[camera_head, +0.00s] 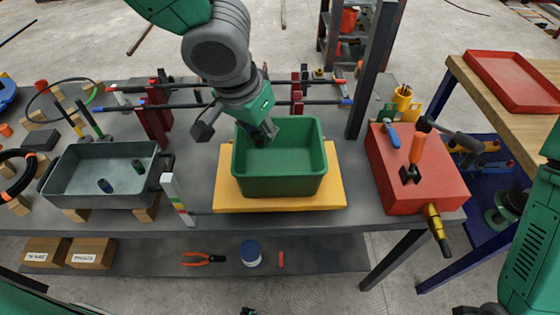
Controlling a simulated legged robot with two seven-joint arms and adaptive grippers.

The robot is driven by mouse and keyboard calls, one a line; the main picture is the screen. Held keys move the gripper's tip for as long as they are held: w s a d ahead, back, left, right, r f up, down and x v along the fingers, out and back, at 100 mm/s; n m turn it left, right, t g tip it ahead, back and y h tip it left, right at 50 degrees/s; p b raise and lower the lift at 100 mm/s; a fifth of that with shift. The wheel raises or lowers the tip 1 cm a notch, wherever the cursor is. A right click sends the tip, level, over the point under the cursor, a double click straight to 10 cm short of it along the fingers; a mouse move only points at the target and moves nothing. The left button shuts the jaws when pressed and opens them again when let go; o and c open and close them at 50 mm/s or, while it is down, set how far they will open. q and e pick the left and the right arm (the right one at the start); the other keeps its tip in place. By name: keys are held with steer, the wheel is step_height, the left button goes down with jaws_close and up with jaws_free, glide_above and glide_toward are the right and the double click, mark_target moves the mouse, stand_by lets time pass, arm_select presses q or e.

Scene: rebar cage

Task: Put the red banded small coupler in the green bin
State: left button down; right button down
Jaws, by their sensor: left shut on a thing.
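The green bin (280,187) sits upright on a yellow board on the grey table. My left gripper (264,134) reaches down over the back left part of the bin, with its fingertips inside the rim. It is shut on a small dark coupler (260,141). The fingers hide most of the coupler, and I cannot make out its red band. Two other small dark couplers lie in the grey tray (80,200) at left, one with a blue band (105,186) and one with a green band (138,167). My right gripper is not in view.
A red box (415,185) with tools stands right of the bin. A white upright gauge (178,199) stands between tray and bin. Long bars (200,105) on dark red supports run behind. A lower shelf holds cartons (90,252), pliers (203,259) and a blue-lidded jar (250,252).

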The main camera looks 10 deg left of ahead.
mark_target(267, 167)
arm_select(q)
step_height(267, 167, down, 4)
steer(key=shift+d+r+b, duration=0.1)
steer(key=shift+r+b, duration=0.1)
steer(key=shift+b, duration=0.3)
steer(key=shift+w+d+f, duration=0.1)
steer(key=shift+f, duration=0.2)
steer(key=f+b, duration=0.1)
steer(key=f, duration=0.2)
steer(key=shift+d+f+b, duration=0.1)
steer(key=shift+d+b, duration=0.25)
steer(key=shift+b, duration=0.05)
steer(key=shift+a+f, duration=0.1)
steer(key=shift+f, duration=0.1)
steer(key=shift+a, duration=0.2)
steer(key=shift+a, duration=0.1)
steer(key=shift+f, duration=0.1)
steer(key=c, duration=1.7)
jaws_free()
